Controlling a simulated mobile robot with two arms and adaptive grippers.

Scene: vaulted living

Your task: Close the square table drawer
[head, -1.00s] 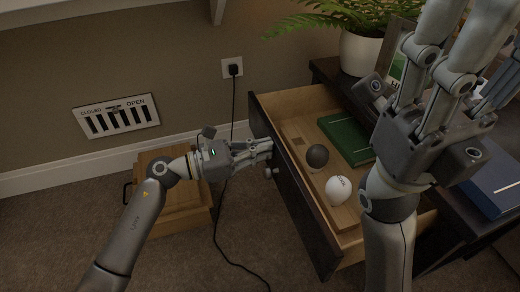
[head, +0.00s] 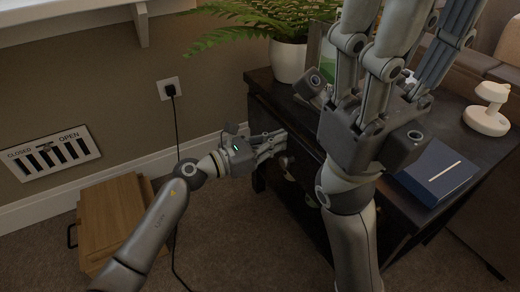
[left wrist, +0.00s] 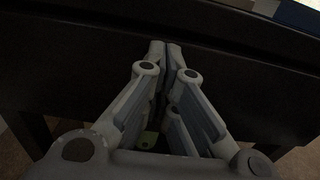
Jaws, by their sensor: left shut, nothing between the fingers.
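The dark square table (head: 262,77) stands right of centre in the head view. Its drawer front (head: 300,160) looks about flush with the table, and no drawer inside shows; my right arm hides part of it. My left gripper (head: 284,137) is shut and empty, with its fingertips at the drawer front. In the left wrist view the shut fingertips (left wrist: 165,45) are against or very near the dark drawer front (left wrist: 80,70); I cannot tell if they touch. My right gripper (head: 410,30) is raised over the table, close to the camera, with its fingers spread.
On the table are a fern in a white pot (head: 288,60), a blue book (head: 437,172) and a white object (head: 487,110). A wooden box (head: 112,215) sits on the carpet at left. A black cord (head: 176,140) hangs from the wall socket.

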